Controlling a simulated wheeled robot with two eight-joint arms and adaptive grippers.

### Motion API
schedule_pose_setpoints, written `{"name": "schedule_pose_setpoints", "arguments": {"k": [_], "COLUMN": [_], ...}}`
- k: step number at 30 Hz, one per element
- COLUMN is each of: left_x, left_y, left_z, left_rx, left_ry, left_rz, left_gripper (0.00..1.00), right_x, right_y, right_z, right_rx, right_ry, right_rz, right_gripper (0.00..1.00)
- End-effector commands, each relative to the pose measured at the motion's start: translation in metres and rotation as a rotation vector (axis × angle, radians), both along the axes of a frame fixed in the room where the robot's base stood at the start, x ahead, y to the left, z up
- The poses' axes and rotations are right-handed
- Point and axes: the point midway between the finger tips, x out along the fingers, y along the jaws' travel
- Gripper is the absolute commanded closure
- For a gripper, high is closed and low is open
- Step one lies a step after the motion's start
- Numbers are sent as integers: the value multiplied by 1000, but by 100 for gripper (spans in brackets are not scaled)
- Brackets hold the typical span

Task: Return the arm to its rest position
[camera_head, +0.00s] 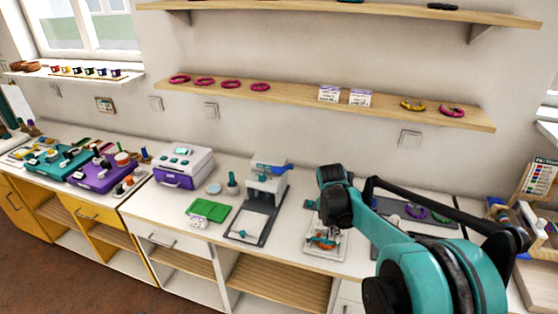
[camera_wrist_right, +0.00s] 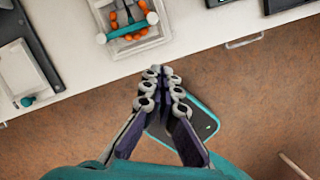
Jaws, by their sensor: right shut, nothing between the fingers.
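My right arm (camera_head: 440,270), teal and black, comes in from the lower right of the head view and is bent in front of the counter. My right gripper (camera_wrist_right: 162,82) shows clearly in the wrist view. Its fingertips are together with nothing between them, over the brown floor just off the counter's front edge. I cannot make out its fingers in the head view. My left gripper is not in view.
The white counter (camera_head: 140,205) holds a clear tray with orange pieces (camera_wrist_right: 130,22), a grey press (camera_head: 266,180), a green mat (camera_head: 207,210), and a white-and-purple machine (camera_head: 183,166). A wooden shelf (camera_head: 300,98) hangs above. Brown floor (camera_wrist_right: 260,110) lies free in front.

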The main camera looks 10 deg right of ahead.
Motion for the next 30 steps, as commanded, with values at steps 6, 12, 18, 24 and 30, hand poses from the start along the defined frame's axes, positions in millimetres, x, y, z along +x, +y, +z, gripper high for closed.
{"name": "schedule_pose_setpoints", "arguments": {"k": [6,12,18,24,30], "left_x": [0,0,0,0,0], "left_y": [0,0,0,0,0], "left_z": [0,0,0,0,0], "left_rx": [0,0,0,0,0], "left_ry": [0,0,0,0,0], "left_rz": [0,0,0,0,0], "left_gripper": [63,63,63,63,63], "right_x": [-19,-70,-126,-172,-192], "right_y": [18,61,101,128,141], "right_z": [18,50,60,52,43], "right_rx": [35,184,424,685,837], "right_ry": [-86,-298,-465,-531,-526], "right_rz": [-172,-646,-1167,-1624,-1870], "right_gripper": [100,100,100,100,100]}}
